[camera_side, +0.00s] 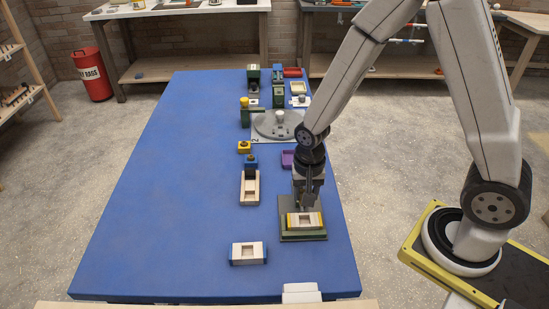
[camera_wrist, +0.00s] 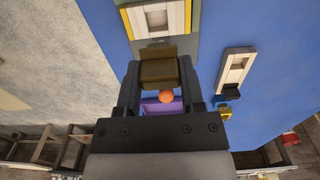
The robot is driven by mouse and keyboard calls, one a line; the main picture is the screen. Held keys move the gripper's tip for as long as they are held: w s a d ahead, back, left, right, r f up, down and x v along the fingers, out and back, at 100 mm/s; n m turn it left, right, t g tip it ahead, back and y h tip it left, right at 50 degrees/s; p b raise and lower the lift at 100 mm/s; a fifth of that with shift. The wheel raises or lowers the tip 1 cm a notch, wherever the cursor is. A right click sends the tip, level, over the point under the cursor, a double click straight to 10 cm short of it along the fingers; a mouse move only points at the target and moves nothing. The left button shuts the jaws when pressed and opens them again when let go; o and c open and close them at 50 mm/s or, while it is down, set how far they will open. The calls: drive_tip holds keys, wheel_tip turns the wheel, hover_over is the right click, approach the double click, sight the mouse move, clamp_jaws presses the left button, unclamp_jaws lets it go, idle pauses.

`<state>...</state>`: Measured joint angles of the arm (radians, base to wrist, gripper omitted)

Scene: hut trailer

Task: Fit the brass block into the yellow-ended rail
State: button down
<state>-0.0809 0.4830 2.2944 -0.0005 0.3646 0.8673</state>
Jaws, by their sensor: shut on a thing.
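My gripper (camera_wrist: 158,85) is shut on the brass block (camera_wrist: 158,68), which sits between the two fingers in the wrist view. The yellow-ended rail (camera_side: 291,221) is pale with a recess in its middle and lies on a green base near the table's right edge. It also shows at the top of the wrist view (camera_wrist: 188,14), just beyond the block. In the side view my gripper (camera_side: 308,203) is over the rail's far side. The block cannot be made out there, and I cannot tell whether it touches the rail.
A blue-ended rail (camera_side: 248,253) lies at the near left, and another pale rail (camera_side: 250,191) lies to the left of my gripper. A purple tray (camera_side: 288,159) is behind the gripper. A grey round fixture (camera_side: 268,126) stands farther back. The table's left half is clear.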

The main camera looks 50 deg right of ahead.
drive_tip(key=shift+s+d+f, duration=0.1)
drive_tip(key=shift+s+f, duration=0.1)
drive_tip(key=shift+f, duration=0.1)
drive_tip(key=shift+f, duration=2.55)
drive_tip(key=shift+f, duration=1.1)
idle(1.1)
drive_tip(key=shift+c, duration=0.6)
unclamp_jaws()
drive_tip(key=shift+r, duration=0.2)
